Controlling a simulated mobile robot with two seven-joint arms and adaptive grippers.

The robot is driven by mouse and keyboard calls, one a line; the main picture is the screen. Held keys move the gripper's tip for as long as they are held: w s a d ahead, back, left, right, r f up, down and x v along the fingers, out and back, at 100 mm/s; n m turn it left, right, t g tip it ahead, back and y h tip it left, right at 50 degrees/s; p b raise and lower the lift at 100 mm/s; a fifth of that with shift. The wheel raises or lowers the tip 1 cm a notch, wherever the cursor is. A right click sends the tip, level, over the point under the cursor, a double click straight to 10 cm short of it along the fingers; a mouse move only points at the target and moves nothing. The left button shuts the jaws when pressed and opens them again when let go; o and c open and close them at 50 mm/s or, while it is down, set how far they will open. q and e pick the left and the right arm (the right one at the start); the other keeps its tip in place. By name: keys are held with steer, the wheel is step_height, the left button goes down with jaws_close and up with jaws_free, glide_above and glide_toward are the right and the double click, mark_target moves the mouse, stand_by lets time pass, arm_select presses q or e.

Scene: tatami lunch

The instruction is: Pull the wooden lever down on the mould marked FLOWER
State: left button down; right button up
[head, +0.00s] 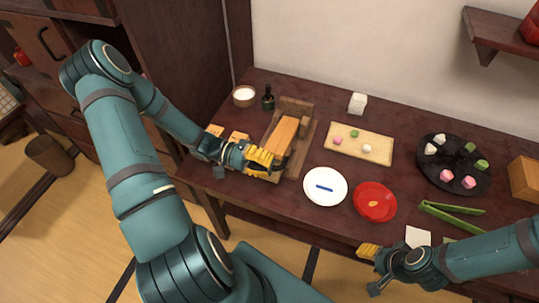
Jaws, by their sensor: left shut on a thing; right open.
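A wooden mould (303,139) stands at the back left of the dark table, with a long orange-brown wooden lever (283,136) lying along its top. No FLOWER marking is readable from here. My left gripper (264,160) is at the near end of the mould, its yellow fingers shut on the lever's near end. The fingers hide the exact contact. My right gripper (372,268) is open and empty in front of the table's near edge, at the lower right.
Small wooden blocks (238,137), a white-filled bowl (244,95) and a dark bottle (268,101) stand around the mould. A white plate (325,200), red plate (388,214), wooden board (379,158), black tray (433,179) and green tongs (455,210) lie to the right.

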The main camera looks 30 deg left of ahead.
arm_select(q)
steer(key=shift+s+d+f+b, duration=0.15)
steer(key=shift+f+b, duration=0.1)
steer(key=shift+f, duration=0.5)
steer(key=shift+s+f+b, duration=0.15)
steer(key=shift+f+b, duration=0.1)
steer(key=shift+f, duration=0.45)
steer(key=c, duration=0.9)
jaws_free()
steer(key=shift+c, duration=0.2)
steer(key=v, duration=1.2)
steer(key=shift+s, duration=0.1)
